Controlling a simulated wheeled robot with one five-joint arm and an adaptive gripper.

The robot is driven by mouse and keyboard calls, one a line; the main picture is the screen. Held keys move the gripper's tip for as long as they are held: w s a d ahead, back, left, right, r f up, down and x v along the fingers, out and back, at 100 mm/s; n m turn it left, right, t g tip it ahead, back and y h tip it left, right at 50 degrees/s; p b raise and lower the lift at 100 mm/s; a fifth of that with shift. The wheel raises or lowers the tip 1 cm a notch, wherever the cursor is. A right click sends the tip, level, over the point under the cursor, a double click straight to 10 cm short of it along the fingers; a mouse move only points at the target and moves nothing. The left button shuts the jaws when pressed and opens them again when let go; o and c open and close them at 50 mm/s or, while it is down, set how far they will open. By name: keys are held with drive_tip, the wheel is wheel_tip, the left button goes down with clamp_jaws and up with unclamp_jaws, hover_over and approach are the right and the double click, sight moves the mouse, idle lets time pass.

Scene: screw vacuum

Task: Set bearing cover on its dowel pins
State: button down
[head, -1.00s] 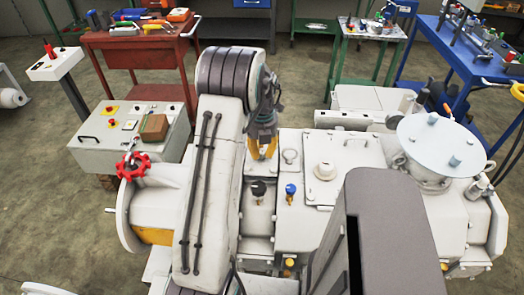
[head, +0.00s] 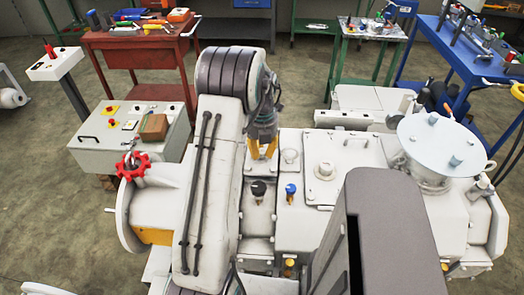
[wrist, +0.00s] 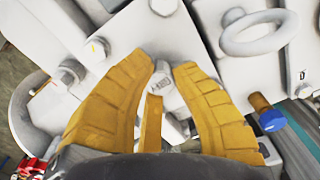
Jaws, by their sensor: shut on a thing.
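My gripper (head: 264,148) points down over the pale machine top (head: 310,215), left of its middle in the head view. I cannot make out the dowel pins, nor whether the cover touches the seat below.
A lifting ring (wrist: 250,32) and a blue-capped fitting (wrist: 268,112) lie just right of the fingers. A black knob (head: 258,189) stands in front of the gripper. A red handwheel (head: 133,168) is at the left and a round flanged lid (head: 437,142) at the right.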

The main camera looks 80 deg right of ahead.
sight(262, 151)
drive_tip(key=shift+f+b, duration=0.75)
drive_tip(key=shift+f, duration=0.15)
idle(0.6)
drive_tip(key=c, duration=1.1)
unclamp_jaws()
wheel_tip(262, 151, up, 12)
idle(0.4)
